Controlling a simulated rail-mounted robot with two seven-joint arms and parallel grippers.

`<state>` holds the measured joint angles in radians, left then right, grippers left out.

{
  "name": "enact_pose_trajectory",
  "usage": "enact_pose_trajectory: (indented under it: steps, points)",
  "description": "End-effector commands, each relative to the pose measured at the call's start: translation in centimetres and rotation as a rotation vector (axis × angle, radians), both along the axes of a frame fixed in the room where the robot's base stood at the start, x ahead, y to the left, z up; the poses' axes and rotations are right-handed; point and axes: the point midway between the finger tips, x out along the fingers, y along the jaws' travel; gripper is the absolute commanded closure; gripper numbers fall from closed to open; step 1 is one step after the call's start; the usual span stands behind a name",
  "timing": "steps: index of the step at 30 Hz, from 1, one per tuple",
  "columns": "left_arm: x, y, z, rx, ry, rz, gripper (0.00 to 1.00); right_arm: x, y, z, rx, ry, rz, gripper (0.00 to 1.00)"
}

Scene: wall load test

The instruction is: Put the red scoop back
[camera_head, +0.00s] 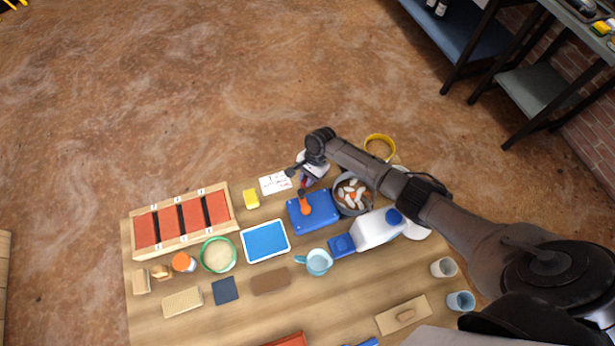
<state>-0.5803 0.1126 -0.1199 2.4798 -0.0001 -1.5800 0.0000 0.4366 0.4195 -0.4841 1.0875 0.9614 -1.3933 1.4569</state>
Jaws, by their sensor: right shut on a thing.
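The red scoop (305,207) is small in the head view, with its orange-red end over the blue tray (327,219) at the back middle of the table. Whether it touches the tray or hangs just above it is hard to tell. My right gripper (303,180) reaches in from the right and points down at the tray's back edge. It is shut on the scoop's upper part, and its fingers partly hide that part. My left gripper is not in view.
A bowl of pale pieces (353,193) stands right of the tray. A white jug (376,229) with a blue cap lies nearer, and a light-blue mug (316,262) stands in front. A wooden box with red compartments (181,222) is at left.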

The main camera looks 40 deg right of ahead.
Motion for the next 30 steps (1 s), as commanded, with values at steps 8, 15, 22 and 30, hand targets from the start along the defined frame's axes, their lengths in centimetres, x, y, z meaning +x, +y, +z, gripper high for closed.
enact_pose_trajectory:
  steps: [8,15,22,30]
  points:
    - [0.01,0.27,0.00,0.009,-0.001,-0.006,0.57,0.00,0.00,-0.04,0.000,0.000,0.000,1.00]
    - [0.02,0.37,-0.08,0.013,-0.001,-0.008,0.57,0.00,-0.01,-0.31,0.000,0.000,-0.001,1.00]
    - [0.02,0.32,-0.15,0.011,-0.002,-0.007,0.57,0.01,-0.02,-0.64,0.000,0.000,0.000,1.00]
    - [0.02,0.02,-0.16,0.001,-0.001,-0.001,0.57,0.02,-0.02,-0.79,-0.001,-0.001,0.000,1.00]
